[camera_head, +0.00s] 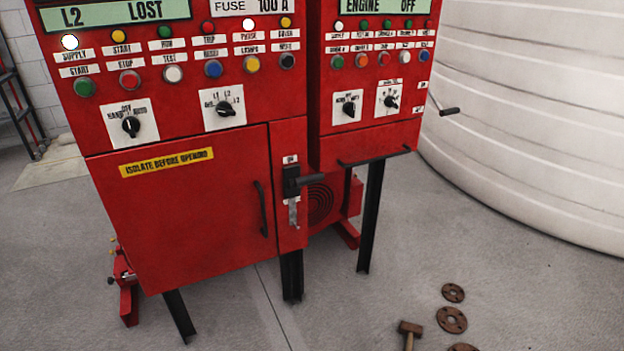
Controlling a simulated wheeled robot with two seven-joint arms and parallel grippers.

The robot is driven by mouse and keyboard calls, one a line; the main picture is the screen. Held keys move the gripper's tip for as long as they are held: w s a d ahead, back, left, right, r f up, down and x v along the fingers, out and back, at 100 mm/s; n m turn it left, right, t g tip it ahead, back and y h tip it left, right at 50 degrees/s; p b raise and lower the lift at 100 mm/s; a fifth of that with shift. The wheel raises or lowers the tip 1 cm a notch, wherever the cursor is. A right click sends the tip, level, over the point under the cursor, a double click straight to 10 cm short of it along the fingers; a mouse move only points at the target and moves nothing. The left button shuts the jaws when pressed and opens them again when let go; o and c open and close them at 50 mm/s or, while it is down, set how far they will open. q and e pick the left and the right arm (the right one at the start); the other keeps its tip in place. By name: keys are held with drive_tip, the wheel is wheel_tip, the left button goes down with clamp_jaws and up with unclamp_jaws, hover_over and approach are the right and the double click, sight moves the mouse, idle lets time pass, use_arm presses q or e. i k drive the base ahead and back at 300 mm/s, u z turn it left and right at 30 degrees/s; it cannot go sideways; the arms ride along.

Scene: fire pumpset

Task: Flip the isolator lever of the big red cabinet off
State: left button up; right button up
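The big red cabinet (190,225) stands on dark legs at the left and centre, with a closed lower door and a yellow "ISOLATE BEFORE OPENING" label (167,162). The isolator lever (309,180) is on the narrow strip right of the door. A small white label above the block seems to read "ON". A grey metal piece (293,213) hangs below the block. Neither of my grippers is in view, and nothing touches the lever.
A white tank (530,120) fills the right. Rusty flanges (452,320) and a hammer (410,328) lie on the floor.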

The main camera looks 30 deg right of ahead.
sight(303, 181)
drive_tip(key=k, duration=0.7)
drive_tip(key=z, duration=0.4)
drive_tip(key=i, duration=0.75)
drive_tip(key=z, duration=0.65)
drive_tip(key=i, duration=0.45)
drive_tip(key=z, duration=0.1)
